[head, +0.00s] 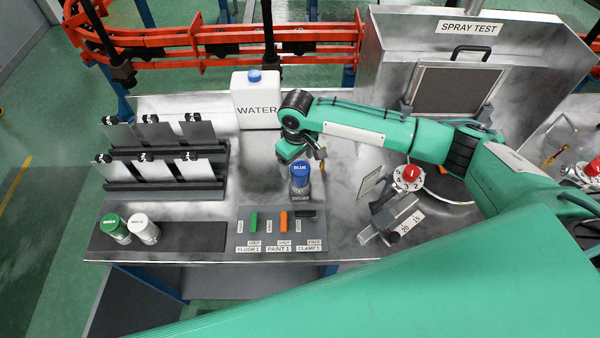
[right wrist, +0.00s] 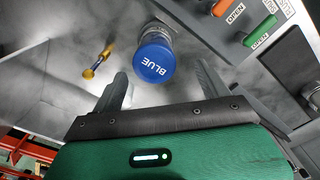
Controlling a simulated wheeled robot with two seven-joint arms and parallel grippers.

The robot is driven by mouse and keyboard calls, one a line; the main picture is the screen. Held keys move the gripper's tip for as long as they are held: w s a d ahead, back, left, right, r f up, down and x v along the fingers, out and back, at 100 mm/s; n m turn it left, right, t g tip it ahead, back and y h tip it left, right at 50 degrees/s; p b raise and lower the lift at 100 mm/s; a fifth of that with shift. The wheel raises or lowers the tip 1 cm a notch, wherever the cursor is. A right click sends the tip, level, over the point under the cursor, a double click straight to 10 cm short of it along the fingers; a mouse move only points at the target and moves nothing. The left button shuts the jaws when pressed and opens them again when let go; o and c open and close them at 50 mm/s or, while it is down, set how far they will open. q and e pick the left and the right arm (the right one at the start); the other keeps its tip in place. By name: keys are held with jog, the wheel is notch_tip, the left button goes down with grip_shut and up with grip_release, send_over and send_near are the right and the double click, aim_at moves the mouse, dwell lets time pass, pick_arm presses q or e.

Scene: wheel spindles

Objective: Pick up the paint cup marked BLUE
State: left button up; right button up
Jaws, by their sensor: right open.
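The paint cup marked BLUE (head: 300,178) has a blue lid with white lettering and stands upright on the metal table, just behind the switch panel. In the right wrist view the BLUE cup (right wrist: 154,62) lies ahead of the fingers, near the middle between them. My right gripper (head: 303,148) is close behind the cup in the head view. In the right wrist view its two fingers (right wrist: 160,88) are spread apart with nothing held between them. I cannot tell whether either finger touches the cup. My left gripper is not in view.
A switch panel (head: 282,243) with green, orange and black levers is in front of the cup. Green-lidded (head: 115,228) and white-lidded (head: 144,229) cups stand at left. A WATER container (head: 256,101) is behind. A red-knobbed dial (head: 410,177) is at right. A yellow-handled tool (right wrist: 98,60) lies nearby.

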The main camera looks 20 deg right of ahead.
aim_at(300, 167)
jog(key=shift+f, duration=0.45)
jog(key=shift+d+f+p, duration=0.1)
jog(key=shift+f+p, duration=0.15)
jog(key=shift+p, duration=0.2)
jog(key=f, duration=0.1)
jog(key=f+p, duration=0.2)
jog(key=shift+d+f, duration=0.15)
jog(key=shift+d, duration=0.15)
jog(key=shift+f, duration=0.7)
jog(key=c, duration=1.2)
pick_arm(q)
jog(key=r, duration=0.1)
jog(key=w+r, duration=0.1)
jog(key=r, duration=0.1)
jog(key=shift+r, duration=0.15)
pick_arm(e)
jog(key=shift+c, duration=0.3)
jog(key=shift+r, duration=0.2)
